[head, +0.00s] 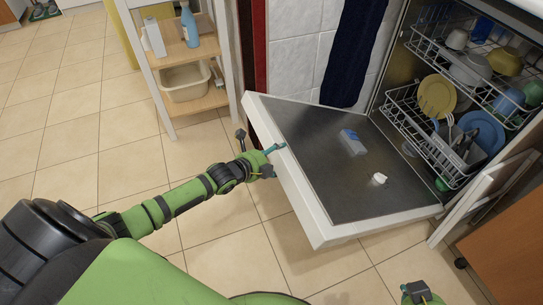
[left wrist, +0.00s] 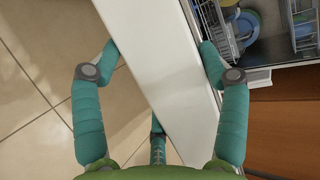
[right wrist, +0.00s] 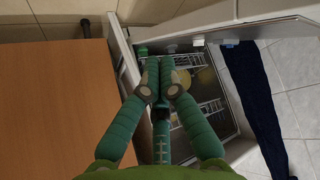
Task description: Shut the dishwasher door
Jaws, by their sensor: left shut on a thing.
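The dishwasher door (head: 333,226) hangs open, sloping down from the dishwasher, its grey inner panel facing up. My left gripper (head: 270,160) is at the door's left edge. In the left wrist view my left gripper (left wrist: 159,47) has its fingers on both sides of the white door edge (left wrist: 165,60), shut on it. My right gripper (head: 420,293) is low at the bottom right of the head view, apart from the door. In the right wrist view its fingers (right wrist: 161,65) are together with nothing visible between them. The lower rack (head: 405,108) holds dishes inside the dishwasher.
The upper rack (head: 435,48) holds cups and bowls. A shelf cart (head: 190,50) with a tub (head: 186,82) stands behind the door at left. A dark blue towel (head: 352,50) hangs beside the dishwasher. A wooden cabinet (head: 515,245) is at right. Tiled floor at left is clear.

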